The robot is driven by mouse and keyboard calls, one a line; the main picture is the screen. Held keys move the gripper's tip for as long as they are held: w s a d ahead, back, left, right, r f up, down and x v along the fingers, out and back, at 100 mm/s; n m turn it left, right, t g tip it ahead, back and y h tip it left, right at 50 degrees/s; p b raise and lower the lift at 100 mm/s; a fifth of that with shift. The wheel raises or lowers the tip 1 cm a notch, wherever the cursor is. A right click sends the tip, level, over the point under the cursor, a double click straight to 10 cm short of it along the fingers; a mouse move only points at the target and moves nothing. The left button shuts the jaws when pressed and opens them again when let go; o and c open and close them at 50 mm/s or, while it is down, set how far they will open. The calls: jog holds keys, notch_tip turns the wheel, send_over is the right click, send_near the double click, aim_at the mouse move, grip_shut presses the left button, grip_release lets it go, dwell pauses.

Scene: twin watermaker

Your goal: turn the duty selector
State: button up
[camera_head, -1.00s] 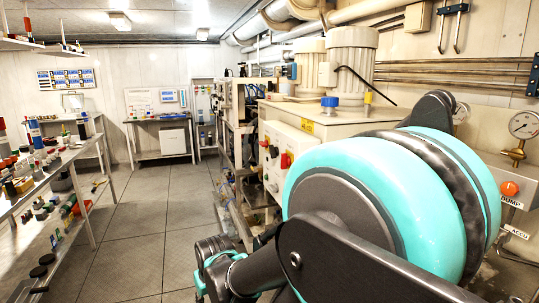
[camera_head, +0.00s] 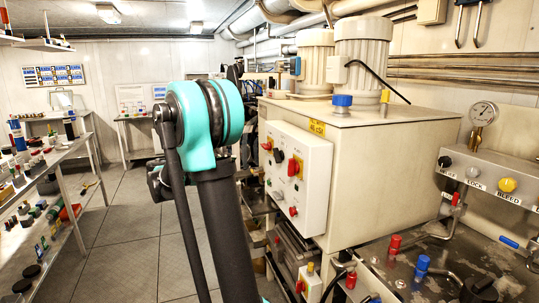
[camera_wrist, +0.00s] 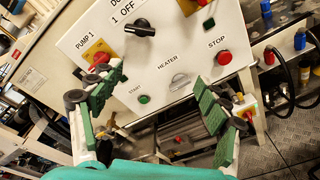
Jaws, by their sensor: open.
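The duty selector (camera_wrist: 140,28) is a black knob near the top of a white control panel, under partly cut-off lettering with "1" and "OFF" beside it. Its handle lies roughly across the picture. In the head view a dark knob, likely the same one, sits on the panel (camera_head: 312,180) between two red knobs. My gripper (camera_wrist: 155,80) is open and empty, its green-padded fingers wide apart. The selector appears beyond and above the fingertips, with no contact visible. In the head view I cannot make out the gripper; my arm stands left of the panel.
A red PUMP 1 switch (camera_wrist: 98,62) on a yellow plate is close to the left finger. A grey HEATER knob (camera_wrist: 180,82), green START button (camera_wrist: 144,99) and red STOP button (camera_wrist: 224,57) share the panel. A bench (camera_head: 62,190) stands left, with clear floor (camera_head: 135,240) between.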

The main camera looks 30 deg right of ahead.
notch_tip(320, 180, up, 2)
jog(key=w+h, duration=0.1)
jog(key=w, duration=0.1)
jog(key=g, duration=0.1)
send_near(277, 156)
jog(key=x, duration=0.8)
jog(key=shift+w+d, duration=0.2)
jog(key=shift+d, duration=0.15)
